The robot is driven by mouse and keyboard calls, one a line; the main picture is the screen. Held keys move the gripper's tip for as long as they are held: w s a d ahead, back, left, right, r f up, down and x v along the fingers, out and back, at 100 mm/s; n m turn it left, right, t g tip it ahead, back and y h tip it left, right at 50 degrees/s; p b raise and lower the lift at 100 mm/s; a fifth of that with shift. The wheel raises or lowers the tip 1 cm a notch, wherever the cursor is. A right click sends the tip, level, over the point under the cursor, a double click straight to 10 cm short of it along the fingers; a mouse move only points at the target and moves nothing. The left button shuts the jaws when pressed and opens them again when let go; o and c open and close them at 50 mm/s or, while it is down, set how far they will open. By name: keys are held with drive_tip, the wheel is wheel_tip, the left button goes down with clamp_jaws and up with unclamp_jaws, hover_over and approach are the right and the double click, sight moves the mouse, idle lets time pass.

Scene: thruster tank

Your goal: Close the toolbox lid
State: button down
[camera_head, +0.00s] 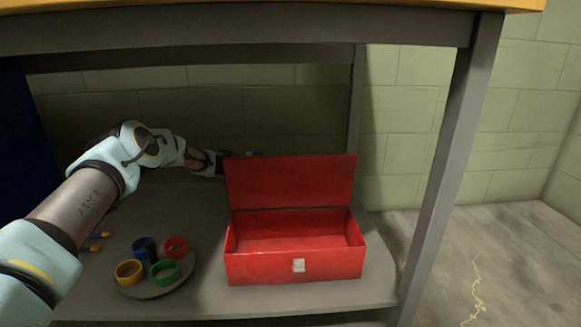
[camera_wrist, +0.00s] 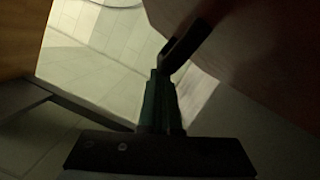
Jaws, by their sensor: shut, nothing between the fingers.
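The inside looks empty. My arm reaches in from the left, and my gripper (camera_head: 228,156) is at the lid's upper left corner, partly hidden behind it. I cannot tell whether it touches the lid. In the dark wrist view my gripper (camera_wrist: 165,72) is shut, with nothing seen between the fingers.
The grey shelf (camera_head: 205,290) carries a round tray (camera_head: 158,291) with several coloured rings, left of the toolbox. Small yellow items (camera_head: 100,236) lie farther left. The tabletop (camera_head: 270,5) is overhead, and a grey table leg (camera_head: 450,160) stands at right. A block wall is behind.

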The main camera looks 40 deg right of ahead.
sight(283, 172)
drive_tip(key=shift+s+a+r, duration=0.1)
idle(0.3)
drive_tip(key=shift+s+a+r+m, duration=0.1)
drive_tip(key=shift+s+a+m, duration=0.1)
drive_tip(key=shift+m, duration=0.2)
drive_tip(key=shift+s+a+r+m+y+p, duration=0.3)
drive_tip(key=shift+s+a+r+m+p, duration=0.15)
drive_tip(key=shift+m+p, duration=0.25)
drive_tip(key=s+a+m+p, duration=0.1)
drive_tip(key=s+a+m, duration=0.1)
drive_tip(key=s+a+m+t+p, duration=0.1)
drive_tip(key=s+m+p, duration=0.1)
drive_tip(key=m, duration=0.1)
drive_tip(key=shift+s+a+y, duration=0.35)
drive_tip(key=shift+y, duration=0.05)
drive_tip(key=s+a+f+m+t, duration=0.2)
drive_tip(key=s+a+f+m, duration=0.2)
drive_tip(key=s+f+m, duration=0.1)
drive_tip(key=shift+s+a+f+m+t+p, duration=0.3)
drive_tip(key=shift+s+a+m+t+p, duration=0.15)
drive_tip(key=shift+m, duration=0.95)
